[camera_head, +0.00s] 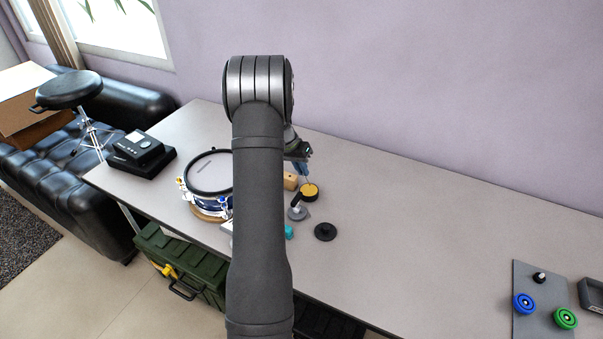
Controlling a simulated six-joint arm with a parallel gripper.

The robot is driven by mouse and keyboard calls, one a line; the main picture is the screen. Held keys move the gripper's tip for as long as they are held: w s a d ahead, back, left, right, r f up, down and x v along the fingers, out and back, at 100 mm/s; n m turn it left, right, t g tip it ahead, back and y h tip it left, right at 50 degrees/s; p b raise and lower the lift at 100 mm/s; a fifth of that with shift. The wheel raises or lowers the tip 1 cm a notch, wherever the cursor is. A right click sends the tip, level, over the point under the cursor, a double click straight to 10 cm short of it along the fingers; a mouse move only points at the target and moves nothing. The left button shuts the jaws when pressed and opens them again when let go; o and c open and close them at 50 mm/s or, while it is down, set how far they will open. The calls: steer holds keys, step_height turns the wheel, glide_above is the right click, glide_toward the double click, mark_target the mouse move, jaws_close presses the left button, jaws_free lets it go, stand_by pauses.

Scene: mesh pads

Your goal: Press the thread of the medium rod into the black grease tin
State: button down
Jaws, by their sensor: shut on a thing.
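My gripper (302,168) is small in view, just right of my arm's wrist, pointing down over the table. It is shut on a thin rod (307,181), of which only a short length shows below the fingers. The rod's lower end meets the yellow grease in the black grease tin (310,200) in this view; I cannot tell whether it touches the grease or is just above it. The rod's thread and its size are too small to make out. My arm hides part of the table to the left of the gripper.
A wooden block (290,180) stands close left of the tin. A grey-based stand (297,213), a black disc (325,232) and a teal piece (289,232) lie nearer. A drum (208,174) is left. A grey mat (528,275) is far right; the table between is clear.

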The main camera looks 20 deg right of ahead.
step_height(320, 180, up, 4)
steer(key=shift+r, duration=0.25)
stand_by(0.8)
